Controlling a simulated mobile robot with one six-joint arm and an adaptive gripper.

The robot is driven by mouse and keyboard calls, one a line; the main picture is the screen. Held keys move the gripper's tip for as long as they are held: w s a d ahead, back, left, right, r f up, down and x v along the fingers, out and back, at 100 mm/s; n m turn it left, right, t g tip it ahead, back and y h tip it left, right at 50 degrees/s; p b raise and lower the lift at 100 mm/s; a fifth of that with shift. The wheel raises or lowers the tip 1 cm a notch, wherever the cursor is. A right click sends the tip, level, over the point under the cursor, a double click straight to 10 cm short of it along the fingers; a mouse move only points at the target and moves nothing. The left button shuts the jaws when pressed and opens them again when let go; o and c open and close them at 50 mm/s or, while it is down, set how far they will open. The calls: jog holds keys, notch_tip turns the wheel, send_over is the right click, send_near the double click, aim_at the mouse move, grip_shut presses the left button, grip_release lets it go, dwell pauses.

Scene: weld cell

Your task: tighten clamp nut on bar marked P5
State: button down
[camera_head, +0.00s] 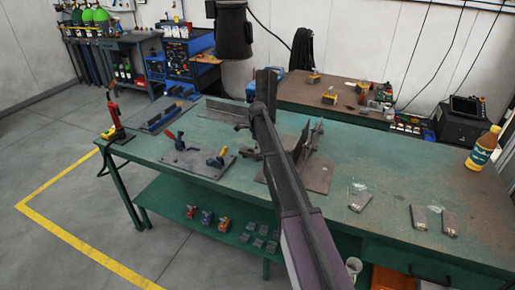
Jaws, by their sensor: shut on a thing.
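My arm crosses the middle of the view. My gripper (243,126) seems to be the small dark shape left of its far end, over the green bench; it is mostly hidden by the arm. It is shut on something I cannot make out. Just right of the arm, a brown plate (316,180) carries upright dark metal pieces (312,137), partly hidden by the arm. No P5 mark and no clamp nut can be made out.
Small labelled plates (360,201) lie on the green bench (390,180); a bottle (484,147) stands at its right end. A red tool (115,118) stands at its left corner. A lower shelf (180,225) holds small parts. The bench's right middle is mostly clear.

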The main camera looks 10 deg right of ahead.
jog(key=shift+c, duration=1.5)
grip_release()
jog(key=shift+n, duration=0.4)
